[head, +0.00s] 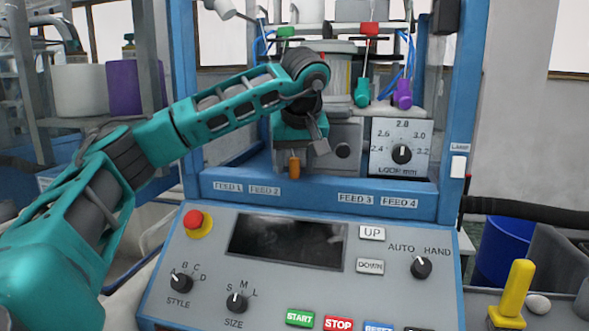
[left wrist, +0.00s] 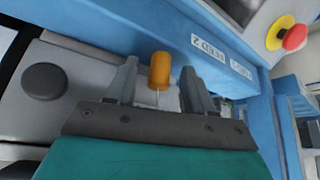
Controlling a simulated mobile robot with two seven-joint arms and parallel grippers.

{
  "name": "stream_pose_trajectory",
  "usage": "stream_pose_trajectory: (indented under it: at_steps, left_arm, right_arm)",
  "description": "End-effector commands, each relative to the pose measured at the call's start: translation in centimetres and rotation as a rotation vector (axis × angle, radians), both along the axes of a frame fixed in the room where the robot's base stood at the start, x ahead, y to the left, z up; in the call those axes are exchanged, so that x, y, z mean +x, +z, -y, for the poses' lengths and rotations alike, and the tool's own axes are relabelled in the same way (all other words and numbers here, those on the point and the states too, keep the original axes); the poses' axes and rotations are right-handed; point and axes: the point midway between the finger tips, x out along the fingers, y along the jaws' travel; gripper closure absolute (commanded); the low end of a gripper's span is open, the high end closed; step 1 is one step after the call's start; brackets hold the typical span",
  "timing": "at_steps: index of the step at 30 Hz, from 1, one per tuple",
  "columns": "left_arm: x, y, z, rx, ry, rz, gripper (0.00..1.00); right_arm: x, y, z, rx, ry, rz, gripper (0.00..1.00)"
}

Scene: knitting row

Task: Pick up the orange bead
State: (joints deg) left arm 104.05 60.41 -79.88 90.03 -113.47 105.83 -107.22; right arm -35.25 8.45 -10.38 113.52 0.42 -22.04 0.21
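The orange bead (head: 294,167) is a small upright cylinder below my left gripper (head: 303,148) in the head view, in front of the machine's lower frame. In the left wrist view the bead (left wrist: 160,70) shows between the two grey fingers of my left gripper (left wrist: 158,88), with a gap on each side. The gripper is open and the bead does not appear clamped. A thin pale line shows under the bead. My right gripper is not in view.
The blue machine frame (head: 330,189) with feed labels lies close by the bead. A control panel (head: 205,262) with knobs and a red stop button (head: 194,219) stands below. A loop dial (head: 402,147) is at right.

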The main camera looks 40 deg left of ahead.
Motion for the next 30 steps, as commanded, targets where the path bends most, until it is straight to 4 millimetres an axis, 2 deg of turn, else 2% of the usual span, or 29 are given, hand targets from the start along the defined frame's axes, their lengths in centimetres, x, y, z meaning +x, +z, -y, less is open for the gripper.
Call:
stream_pose_trajectory:
  at_steps: [2, 16, 25, 30]
  left_arm:
    - [-0.01, 0.02, -0.01, 0.000, 0.000, 0.000, 0.56]
    - [-0.02, 0.02, 0.03, -0.001, 0.000, -0.001, 1.00]
    - [-0.06, 0.01, 0.05, 0.000, 0.000, -0.002, 1.00]
    - [-0.55, 0.65, 0.35, 0.000, -0.002, -0.001, 1.00]
  right_arm:
    - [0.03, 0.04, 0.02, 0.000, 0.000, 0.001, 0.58]
    - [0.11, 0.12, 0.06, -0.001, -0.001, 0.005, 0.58]
    - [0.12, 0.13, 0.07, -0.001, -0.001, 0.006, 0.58]
    - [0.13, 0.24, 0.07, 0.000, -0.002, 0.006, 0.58]
